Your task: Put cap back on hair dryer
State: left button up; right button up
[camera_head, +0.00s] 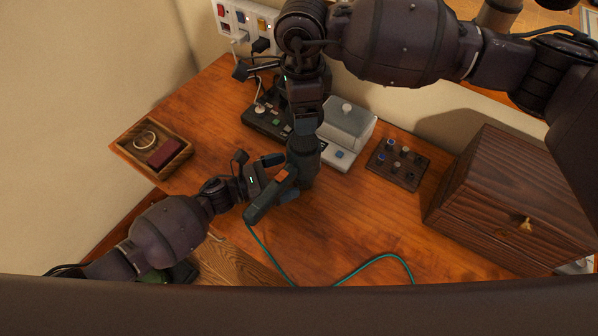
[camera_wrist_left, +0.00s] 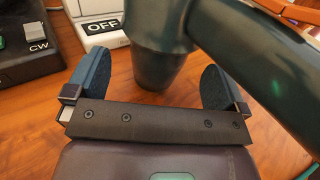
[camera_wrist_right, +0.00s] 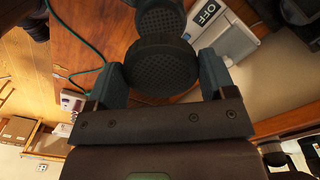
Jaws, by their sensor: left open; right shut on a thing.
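The dark hair dryer (camera_head: 304,165) is tilted steeply, nozzle low and handle (camera_head: 268,198) with an orange switch reaching toward lower left. My left gripper (camera_head: 266,168) is open beside it. In the left wrist view the tapered nozzle (camera_wrist_left: 162,65) shows beyond and between the spread fingers (camera_wrist_left: 155,85), and the handle (camera_wrist_left: 260,60) crosses at right. My right gripper (camera_wrist_right: 163,78) is shut on the round mesh cap (camera_wrist_right: 163,66). A second mesh-ended round part, apparently the dryer's rear (camera_wrist_right: 160,18), shows just past the cap. Whether they touch is unclear. My right arm hides the cap in the head view.
A black control box (camera_head: 262,122) and a white device with an OFF label (camera_head: 345,130) stand behind the dryer. A knob panel (camera_head: 398,163) and wooden box (camera_head: 515,205) are at right. A wooden tray (camera_head: 152,147) is at left. A green cord (camera_head: 385,258) crosses the front.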

aim_at(300, 171)
pick_arm(q)
jog(key=shift+x, duration=2.3)
jog(key=c, duration=1.4)
pick_arm(e)
jog(key=shift+f, duration=2.5)
jog(key=shift+f, duration=0.15)
jog(key=shift+f, duration=0.75)
jog(key=shift+f, duration=0.55)
